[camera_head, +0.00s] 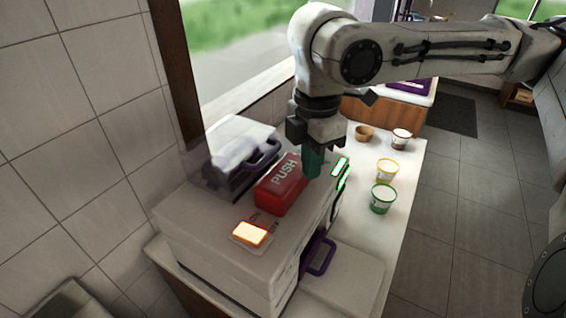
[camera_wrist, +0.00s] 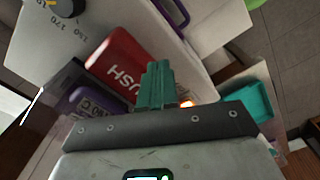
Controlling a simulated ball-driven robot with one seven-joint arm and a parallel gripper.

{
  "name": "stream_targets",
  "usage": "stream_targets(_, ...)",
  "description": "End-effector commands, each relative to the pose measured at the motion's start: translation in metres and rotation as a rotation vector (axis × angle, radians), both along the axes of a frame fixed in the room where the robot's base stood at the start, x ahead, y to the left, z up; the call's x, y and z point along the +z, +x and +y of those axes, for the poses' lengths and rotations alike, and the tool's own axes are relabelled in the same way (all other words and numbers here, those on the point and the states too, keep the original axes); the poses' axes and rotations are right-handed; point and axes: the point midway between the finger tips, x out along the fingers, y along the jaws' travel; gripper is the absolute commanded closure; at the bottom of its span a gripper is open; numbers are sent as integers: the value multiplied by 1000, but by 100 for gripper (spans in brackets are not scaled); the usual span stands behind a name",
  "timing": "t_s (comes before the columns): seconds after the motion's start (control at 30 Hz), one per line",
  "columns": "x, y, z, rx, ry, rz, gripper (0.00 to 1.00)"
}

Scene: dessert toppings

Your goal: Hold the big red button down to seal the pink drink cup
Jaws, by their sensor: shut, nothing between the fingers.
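The big red button (camera_head: 280,186), marked PUSH, sits on top of the white sealing machine (camera_head: 215,245). My gripper (camera_head: 313,162) is shut and points down, with its teal fingers at the button's far right end. In the wrist view the shut fingers (camera_wrist: 158,80) overlap the right side of the red button (camera_wrist: 118,66). I cannot tell whether the fingertips touch the button or hover over it. I cannot make out a pink drink cup in either view.
A lit orange switch (camera_head: 250,234) is on the machine's near end, and green-lit panels (camera_head: 341,168) are on its right edge. A purple handle (camera_head: 320,256) sticks out in front. A green cup (camera_head: 382,200) and a yellow cup (camera_head: 386,171) stand on the counter.

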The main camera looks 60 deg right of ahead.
Motion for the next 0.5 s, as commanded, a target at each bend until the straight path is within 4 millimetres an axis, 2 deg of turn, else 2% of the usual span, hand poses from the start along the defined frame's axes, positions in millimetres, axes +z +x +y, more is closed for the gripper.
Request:
stream_targets(0.03,10,-1,0,0,1,0,100)
stream_targets(0.5,52,-6,0,0,0,-1,100)
